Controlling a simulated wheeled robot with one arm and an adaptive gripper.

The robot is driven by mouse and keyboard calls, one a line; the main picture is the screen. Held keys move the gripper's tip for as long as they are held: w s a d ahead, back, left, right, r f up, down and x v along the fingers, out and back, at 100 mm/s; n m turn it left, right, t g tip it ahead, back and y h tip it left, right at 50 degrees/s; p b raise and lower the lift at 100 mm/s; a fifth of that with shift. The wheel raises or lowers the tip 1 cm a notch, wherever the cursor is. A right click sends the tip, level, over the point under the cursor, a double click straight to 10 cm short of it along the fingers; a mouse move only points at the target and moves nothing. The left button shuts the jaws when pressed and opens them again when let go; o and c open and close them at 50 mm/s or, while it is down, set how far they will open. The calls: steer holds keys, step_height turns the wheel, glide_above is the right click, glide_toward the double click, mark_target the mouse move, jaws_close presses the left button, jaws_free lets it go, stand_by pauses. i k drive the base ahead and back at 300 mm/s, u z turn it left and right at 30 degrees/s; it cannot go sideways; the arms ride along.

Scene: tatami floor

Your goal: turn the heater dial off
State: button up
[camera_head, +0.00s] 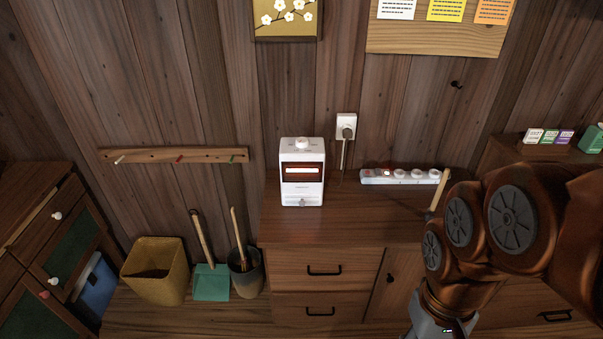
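A small white heater (303,172) stands upright on the wooden cabinet top, near its left end.
A white power strip (401,176) lies on the cabinet (345,225) right of the heater. A plug sits in the wall outlet (346,127) behind. A peg rail (175,158) is on the wall at left. A bin (155,285), dustpan (211,283) and bucket (245,277) stand left.

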mark_target(303, 142)
steer(key=z, duration=0.1)
steer(key=i, duration=0.8)
steer(key=u, duration=1.45)
